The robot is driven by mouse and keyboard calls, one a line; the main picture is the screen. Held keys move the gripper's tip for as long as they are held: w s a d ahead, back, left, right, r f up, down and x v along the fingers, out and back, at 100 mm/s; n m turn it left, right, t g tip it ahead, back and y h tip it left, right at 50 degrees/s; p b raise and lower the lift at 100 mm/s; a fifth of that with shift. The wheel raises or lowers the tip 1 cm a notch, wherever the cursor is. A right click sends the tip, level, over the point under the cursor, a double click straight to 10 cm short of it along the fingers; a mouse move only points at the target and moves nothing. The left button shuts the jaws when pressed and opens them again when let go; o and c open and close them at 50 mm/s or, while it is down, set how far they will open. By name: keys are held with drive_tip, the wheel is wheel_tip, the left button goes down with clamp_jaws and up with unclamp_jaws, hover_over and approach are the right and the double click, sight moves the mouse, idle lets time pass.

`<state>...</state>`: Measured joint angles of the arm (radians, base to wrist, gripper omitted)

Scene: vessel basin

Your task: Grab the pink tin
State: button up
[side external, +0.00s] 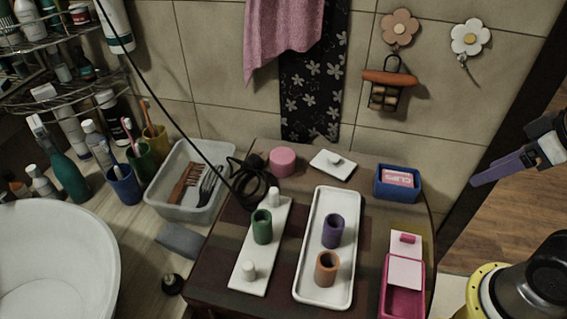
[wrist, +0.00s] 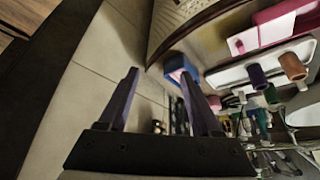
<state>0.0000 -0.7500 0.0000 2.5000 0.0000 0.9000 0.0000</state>
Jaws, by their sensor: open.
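The pink tin (side external: 283,161) is a short round pink container at the back left of the dark wooden table. It stands upright beside a coil of black cable. My gripper (side external: 482,181) is at the right edge of the side view, well to the right of the tin and apart from it. In the wrist view my gripper (wrist: 160,75) shows two dark purple fingers spread apart with nothing between them. A small pink patch behind the right finger is partly hidden; I cannot tell whether it is the tin.
A blue box (side external: 397,183) and a pink box (side external: 400,285) stand on the table's right side. A white tray (side external: 314,288) holds purple and orange cups. A white board (side external: 245,275) bears a green cup.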

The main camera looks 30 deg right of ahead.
drive_tip(key=shift+o, duration=0.3)
drive_tip(key=o, duration=0.5)
